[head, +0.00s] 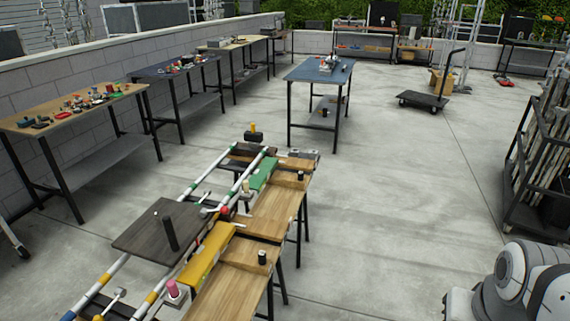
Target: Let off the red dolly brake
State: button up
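A small red knob (225,211) sits beside the rails, at the right edge of a dark flat platform (140,238) with an upright black post. Whether this knob is the red dolly brake I cannot tell for sure, and its lever position is too small to read. A pinkish-red cylinder (172,288) stands on a white base nearer to me, by the yellow block (207,257). My gripper is not in view; only white and grey links of my arm show at the lower right.
Striped rails run from lower left toward a green block (263,174). Wooden bench tops (275,212) with black knobs lie right of them. A blue table (318,70) stands behind, with a flat black cart (423,101) to its right.

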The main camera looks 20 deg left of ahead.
aim_at(223, 209)
jog(key=u, duration=0.35)
jog(key=i, duration=0.8)
jog(key=u, duration=0.45)
jog(key=k, duration=0.85)
jog(key=u, duration=0.15)
jog(key=i, duration=0.85)
